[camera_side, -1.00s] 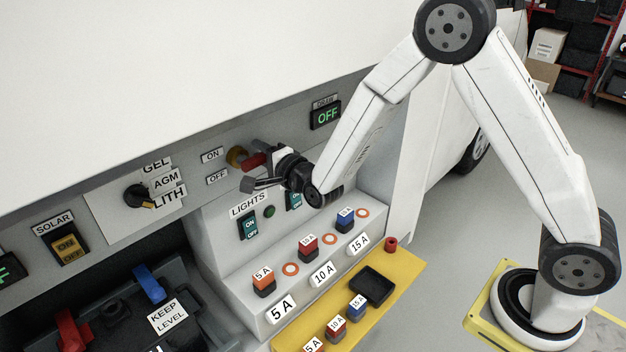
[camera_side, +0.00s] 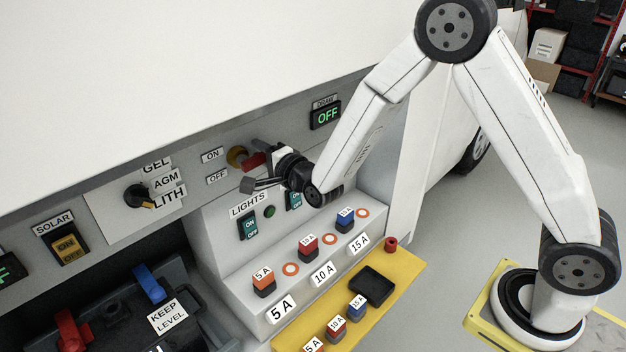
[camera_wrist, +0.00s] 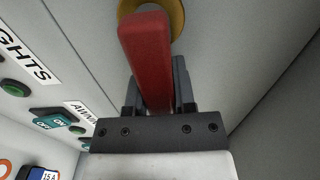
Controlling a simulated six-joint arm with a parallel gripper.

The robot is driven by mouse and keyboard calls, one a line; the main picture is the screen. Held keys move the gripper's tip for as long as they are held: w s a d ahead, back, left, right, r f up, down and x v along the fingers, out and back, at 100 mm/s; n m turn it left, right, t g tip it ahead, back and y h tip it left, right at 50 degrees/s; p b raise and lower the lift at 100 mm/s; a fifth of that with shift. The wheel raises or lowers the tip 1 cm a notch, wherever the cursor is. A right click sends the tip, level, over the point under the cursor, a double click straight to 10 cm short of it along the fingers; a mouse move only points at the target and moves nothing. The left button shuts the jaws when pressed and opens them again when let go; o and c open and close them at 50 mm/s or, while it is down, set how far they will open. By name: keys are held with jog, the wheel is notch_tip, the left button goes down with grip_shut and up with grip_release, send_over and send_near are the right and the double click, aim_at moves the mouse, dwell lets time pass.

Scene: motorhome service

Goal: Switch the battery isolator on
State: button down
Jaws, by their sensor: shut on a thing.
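The battery isolator has a red handle (camera_side: 253,161) on a yellow round base (camera_side: 237,156), set in the grey wall panel beside the ON label (camera_side: 212,156) and the OFF label (camera_side: 217,177). In the wrist view the red handle (camera_wrist: 148,58) stands between my gripper's dark fingers, with the yellow base (camera_wrist: 172,14) behind it. My gripper (camera_wrist: 158,92) is shut on the handle. In the side view my gripper (camera_side: 256,170) partly hides the handle, so its exact angle against the labels is hard to tell.
A LIGHTS switch (camera_side: 249,225) and a green button (camera_side: 270,211) sit just below my gripper. Several fuses stand on the grey step (camera_side: 330,262) below. A yellow tray (camera_side: 400,272) lies in front. The DRAW display (camera_side: 325,115) reads OFF, to the right.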

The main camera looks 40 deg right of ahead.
aim_at(232, 137)
jog(key=shift+r, duration=0.1)
jog(key=n, duration=0.1)
jog(key=r+n, duration=0.1)
jog(key=n, duration=0.2)
jog(key=shift+a+r, duration=0.2)
jog(key=shift+r, duration=0.1)
jog(key=n, duration=0.2)
jog(key=a+r+n, duration=0.1)
jog(key=n, duration=0.2)
jog(key=shift+r, duration=0.2)
jog(key=n, duration=0.1)
jog(key=a+n, duration=0.1)
jog(key=n, duration=0.1)
jog(key=r+n, duration=0.1)
jog(key=shift+a, duration=0.3)
jog(key=shift+a+r+n, duration=0.1)
jog(key=shift+a+n, duration=0.3)
jog(key=shift+n, duration=0.75)
jog(key=shift+a+n, duration=0.4)
jog(key=shift+n, duration=0.75)
jog(key=shift+c, duration=2.2)
grip_release()
jog(key=shift+s, duration=0.15)
